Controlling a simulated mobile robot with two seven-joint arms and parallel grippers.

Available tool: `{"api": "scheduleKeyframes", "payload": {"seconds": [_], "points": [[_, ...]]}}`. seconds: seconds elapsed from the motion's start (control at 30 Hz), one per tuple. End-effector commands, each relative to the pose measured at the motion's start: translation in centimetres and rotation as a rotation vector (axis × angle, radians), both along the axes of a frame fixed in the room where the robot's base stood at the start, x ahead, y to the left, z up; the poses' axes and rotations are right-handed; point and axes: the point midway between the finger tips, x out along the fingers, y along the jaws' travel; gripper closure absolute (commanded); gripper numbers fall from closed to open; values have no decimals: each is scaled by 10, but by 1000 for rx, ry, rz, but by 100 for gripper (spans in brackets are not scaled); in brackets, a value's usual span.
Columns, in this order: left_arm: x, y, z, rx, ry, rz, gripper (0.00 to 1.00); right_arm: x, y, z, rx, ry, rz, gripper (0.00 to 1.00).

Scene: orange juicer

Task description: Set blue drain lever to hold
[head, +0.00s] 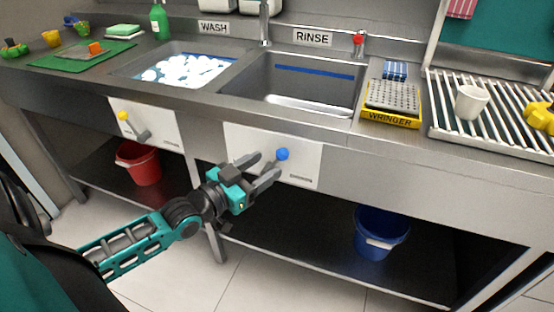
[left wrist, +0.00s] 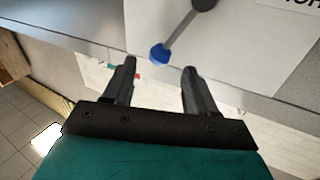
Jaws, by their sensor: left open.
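The blue drain lever (head: 282,155) has a round blue knob on a grey rod. It is mounted on a white panel (head: 304,172) on the sink front below the rinse basin. In the left wrist view the blue knob (left wrist: 160,54) shows just ahead of the fingertips, with the rod slanting up to the right from it. My left gripper (head: 263,168) is open at the panel, its fingers pointing at the lever. In the left wrist view the left gripper (left wrist: 160,72) has nothing between its fingers. Whether a finger touches the knob I cannot tell. My right gripper is not in view.
A yellow drain lever (head: 124,116) is on another white panel to the left. A red bucket (head: 139,164) and a blue bucket (head: 381,233) stand on the lower shelf. The wash basin (head: 180,70) holds white suds; the rinse basin (head: 305,88) looks empty of objects.

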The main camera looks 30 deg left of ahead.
Motion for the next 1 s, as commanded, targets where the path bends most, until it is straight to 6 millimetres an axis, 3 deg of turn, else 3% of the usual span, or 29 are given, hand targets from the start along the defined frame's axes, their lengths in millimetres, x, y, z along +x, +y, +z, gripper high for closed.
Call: {"api": "scheduleKeyframes", "payload": {"seconds": [0.3,0.77,1.0], "points": [[40,-8,-1,1,-1,1,43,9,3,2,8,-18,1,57],[49,-10,0,0,1,0,43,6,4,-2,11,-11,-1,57],[49,-10,0,0,1,0,65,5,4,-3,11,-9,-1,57]]}}
